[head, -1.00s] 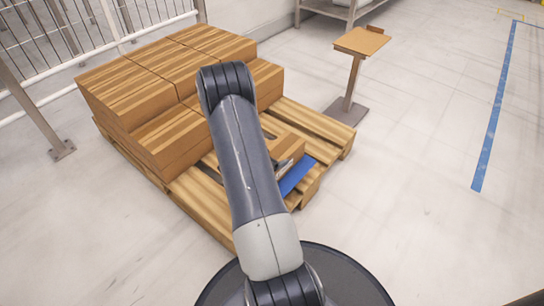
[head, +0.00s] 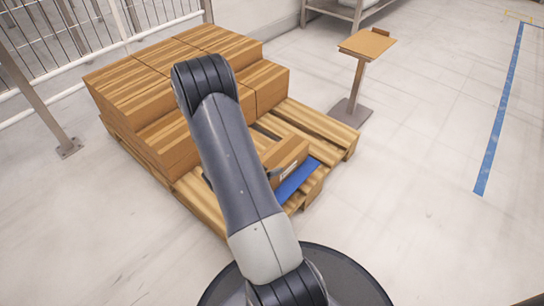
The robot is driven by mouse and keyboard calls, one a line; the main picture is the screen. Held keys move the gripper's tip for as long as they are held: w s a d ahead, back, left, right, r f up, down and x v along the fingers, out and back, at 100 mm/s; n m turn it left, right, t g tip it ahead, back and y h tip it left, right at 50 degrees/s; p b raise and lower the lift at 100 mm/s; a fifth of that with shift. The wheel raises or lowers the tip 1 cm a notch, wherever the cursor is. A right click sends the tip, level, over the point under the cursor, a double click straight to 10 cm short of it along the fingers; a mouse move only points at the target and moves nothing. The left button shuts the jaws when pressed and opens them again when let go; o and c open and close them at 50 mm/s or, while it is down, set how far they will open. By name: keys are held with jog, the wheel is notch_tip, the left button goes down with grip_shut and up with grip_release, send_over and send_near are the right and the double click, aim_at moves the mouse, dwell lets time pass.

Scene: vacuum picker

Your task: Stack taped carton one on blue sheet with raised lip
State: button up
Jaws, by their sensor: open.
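A brown carton (head: 286,152) with a white label on its front side is at the near right part of the pallet, partly hidden by my arm. The blue sheet (head: 298,180) shows as a strip along the carton's near right side. The carton's lower edge meets the strip; I cannot tell how much of the sheet lies under it. A small dark part of my gripper (head: 274,173) shows at the carton's left front, just right of my arm. My arm hides the rest of it, and contact with the carton is unclear. The jaws are open.
A wooden pallet (head: 318,124) carries a block of several striped cartons (head: 128,82) at the back left. A stand with a tan top (head: 367,44) is behind it on the right. A white fence is at the back left. The floor right of the pallet is clear.

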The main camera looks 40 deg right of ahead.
aim_at(277, 158)
jog(key=v, duration=0.4)
jog(key=shift+p, duration=0.3)
jog(key=b+x, duration=0.3)
jog(key=x, duration=0.9)
jog(key=shift+a+f, duration=0.1)
notch_tip(277, 158, up, 2)
jog(key=shift+r+p, duration=0.2)
jog(key=shift+p, duration=0.25)
jog(key=shift+r, duration=0.65)
